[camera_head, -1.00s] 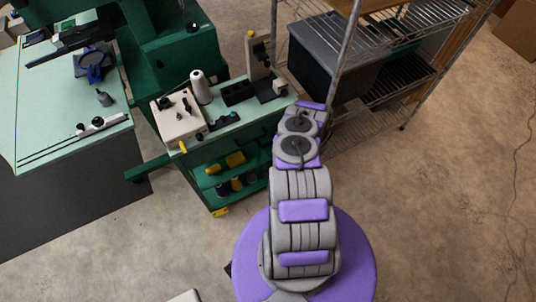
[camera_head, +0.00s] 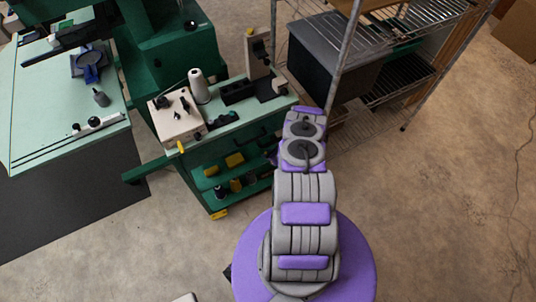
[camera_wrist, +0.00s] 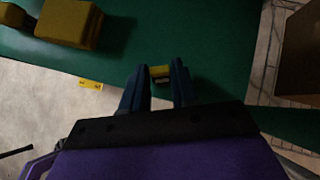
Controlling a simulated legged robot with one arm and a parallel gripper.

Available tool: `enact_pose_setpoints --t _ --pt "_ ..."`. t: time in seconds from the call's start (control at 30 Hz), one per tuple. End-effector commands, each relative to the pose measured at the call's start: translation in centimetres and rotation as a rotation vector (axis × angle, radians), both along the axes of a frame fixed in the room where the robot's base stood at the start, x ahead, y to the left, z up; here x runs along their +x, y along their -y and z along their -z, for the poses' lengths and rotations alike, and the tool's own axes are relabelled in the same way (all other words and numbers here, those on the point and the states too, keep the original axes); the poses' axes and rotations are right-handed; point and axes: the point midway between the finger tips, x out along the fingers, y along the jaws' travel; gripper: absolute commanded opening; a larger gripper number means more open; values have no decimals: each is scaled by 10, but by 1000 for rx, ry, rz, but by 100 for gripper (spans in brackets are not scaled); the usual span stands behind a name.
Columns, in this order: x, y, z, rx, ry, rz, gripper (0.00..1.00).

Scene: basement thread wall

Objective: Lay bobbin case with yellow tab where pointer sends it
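In the wrist view, my gripper (camera_wrist: 160,72) has its two dark fingers apart, above or beside a dark green surface. A small yellow piece with a dark part below it (camera_wrist: 160,75) sits between the fingertips and seems to span the gap. It may be the bobbin case with the yellow tab; I cannot tell whether the fingers grip it. In the head view my gripper is hidden beyond my arm, at the right end of the green cart (camera_head: 202,160). No pointer can be made out clearly.
A cream box with dark knobs (camera_head: 176,120), a white cone (camera_head: 199,86) and a black bin (camera_head: 238,91) stand on the cart. Its shelf holds yellow and dark items (camera_head: 235,160). A wire rack (camera_head: 345,65) is at the right. Floor (camera_head: 440,210) is clear.

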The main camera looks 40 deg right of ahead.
Motion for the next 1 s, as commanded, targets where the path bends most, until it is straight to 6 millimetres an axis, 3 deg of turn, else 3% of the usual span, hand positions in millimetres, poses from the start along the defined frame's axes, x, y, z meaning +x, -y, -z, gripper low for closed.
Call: enact_pose_setpoints --t 0.2,0.57,0.87,1.0 --pt "0 0 0 -1 0 -1 49" --pt "-3 1 -6 -1 0 0 49" --pt "-35 6 -43 1 3 2 49" --pt "-70 11 -39 0 -3 4 49"
